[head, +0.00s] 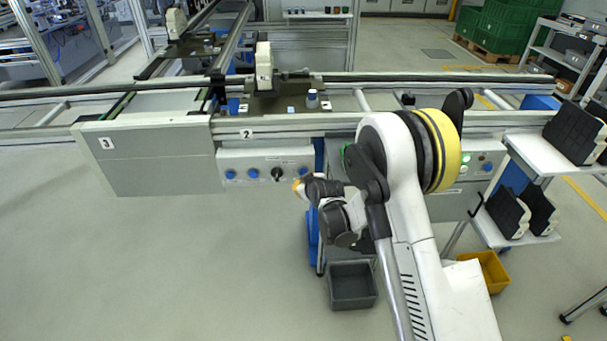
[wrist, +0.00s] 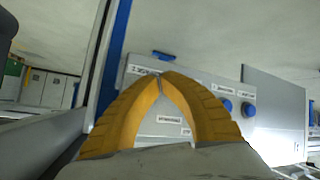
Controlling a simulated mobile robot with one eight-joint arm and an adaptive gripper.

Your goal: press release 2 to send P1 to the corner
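The grey control panel (head: 265,165) under the number 2 plate (head: 247,133) carries several blue push buttons and a black knob (head: 278,174). One blue button (head: 302,171) is at its right end; others (head: 230,174) are at its left. The button labels are too small to read. My gripper (head: 298,186), with orange fingers, is close to the panel's right end. In the wrist view its fingertips (wrist: 161,74) meet, with nothing between them, in front of the panel (wrist: 190,78). Two blue buttons (wrist: 227,105) show right of the fingers. A dark pallet (head: 285,104) sits on the line above; I cannot tell whether it is P1.
Another panel (head: 478,165) is behind my arm at right. A grey bin (head: 352,285) and a yellow bin (head: 487,270) stand below. The floor at left is clear.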

